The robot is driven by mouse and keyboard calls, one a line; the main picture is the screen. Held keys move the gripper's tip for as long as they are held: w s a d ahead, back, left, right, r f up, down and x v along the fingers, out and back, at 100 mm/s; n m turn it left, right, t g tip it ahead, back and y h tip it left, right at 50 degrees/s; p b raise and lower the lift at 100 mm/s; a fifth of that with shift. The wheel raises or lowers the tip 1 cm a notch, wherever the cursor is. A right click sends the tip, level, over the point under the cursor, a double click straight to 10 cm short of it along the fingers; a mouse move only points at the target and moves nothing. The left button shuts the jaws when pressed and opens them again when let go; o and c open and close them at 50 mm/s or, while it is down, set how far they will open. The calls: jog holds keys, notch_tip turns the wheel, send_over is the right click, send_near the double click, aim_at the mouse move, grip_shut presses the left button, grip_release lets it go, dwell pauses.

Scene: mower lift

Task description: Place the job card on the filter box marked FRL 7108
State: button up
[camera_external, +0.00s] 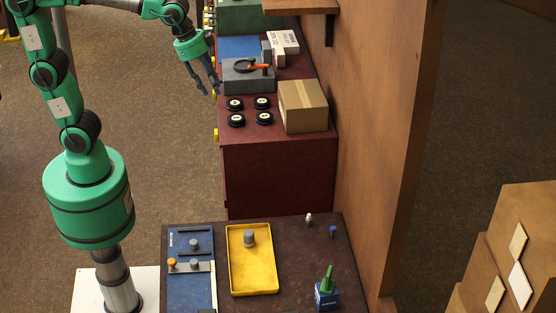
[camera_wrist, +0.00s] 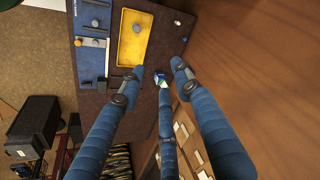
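My gripper (camera_external: 207,91) hangs beside the left edge of the dark red cabinet in the external view, with its fingers pointing down. In the wrist view my gripper (camera_wrist: 159,75) has its blue fingers spread, with nothing visibly held between them. Stacked tan boxes (camera_external: 526,245) with pale cards or labels (camera_external: 519,285) stand at the lower right of the external view, far from my gripper. Similar boxes show low in the wrist view (camera_wrist: 190,150), partly behind the fingers. I cannot read FRL 7108 on any box, and cannot tell which pale piece is the job card.
The red cabinet (camera_external: 275,170) bears a cardboard box (camera_external: 303,106), black round parts (camera_external: 236,120), a grey block (camera_external: 240,78) and white boxes (camera_external: 284,41). The nearer table bears a yellow tray (camera_external: 240,280) and a blue box (camera_external: 326,298). A brown wall (camera_external: 380,130) stands right.

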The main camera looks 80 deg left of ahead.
jog(key=s+a+f+n, duration=0.2)
jog(key=s+a+n, duration=0.1)
jog(key=s, duration=0.6)
jog(key=s+a+f+n+t, duration=0.1)
jog(key=s+a+f+n, duration=0.2)
jog(key=s, duration=0.7)
jog(key=shift+a+t+y, duration=0.3)
jog(key=shift+a, duration=0.3)
jog(key=shift+f, duration=0.1)
notch_tip(320, 180, down, 15)
jog(key=b, duration=1.5)
